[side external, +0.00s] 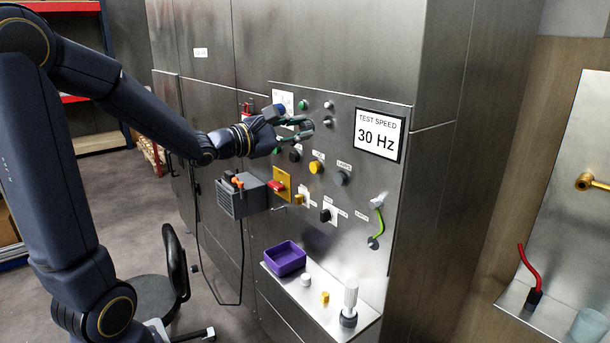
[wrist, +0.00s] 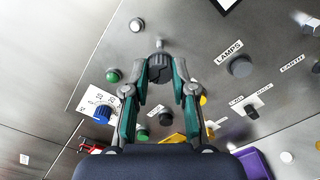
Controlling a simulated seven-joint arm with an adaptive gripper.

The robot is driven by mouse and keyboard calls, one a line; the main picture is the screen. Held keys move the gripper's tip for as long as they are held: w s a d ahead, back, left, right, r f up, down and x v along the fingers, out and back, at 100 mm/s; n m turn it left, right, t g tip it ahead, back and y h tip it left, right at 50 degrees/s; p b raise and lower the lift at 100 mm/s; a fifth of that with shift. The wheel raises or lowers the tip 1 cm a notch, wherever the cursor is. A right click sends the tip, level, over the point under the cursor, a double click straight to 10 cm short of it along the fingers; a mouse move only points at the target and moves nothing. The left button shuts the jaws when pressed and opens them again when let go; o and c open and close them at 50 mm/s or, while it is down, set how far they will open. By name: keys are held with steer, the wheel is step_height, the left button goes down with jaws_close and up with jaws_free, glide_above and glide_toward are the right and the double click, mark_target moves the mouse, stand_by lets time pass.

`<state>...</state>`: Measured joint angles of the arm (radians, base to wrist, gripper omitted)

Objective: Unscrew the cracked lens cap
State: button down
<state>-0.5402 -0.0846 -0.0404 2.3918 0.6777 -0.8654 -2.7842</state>
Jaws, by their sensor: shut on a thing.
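My gripper (side external: 306,129) is at the upper part of the steel control panel (side external: 395,190), reaching in from the left. In the wrist view its two green-sided fingers (wrist: 160,62) close from both sides on a small dark grey round piece, which I take to be the lens cap (wrist: 160,71). The fingertips cover most of it, and no crack can be made out. In the side view the cap is hidden by the fingers. I cannot tell whether it is still seated on the panel.
Near my fingers are a green lamp (wrist: 112,76), a white lamp (wrist: 137,25), a blue knob (wrist: 102,114) and a yellow lamp (side external: 316,167). A grey box (side external: 240,197) juts out below my wrist. A purple tray (side external: 285,260) and small loose parts stand on the lower ledge.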

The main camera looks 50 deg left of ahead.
steer(key=shift+s, duration=2.5)
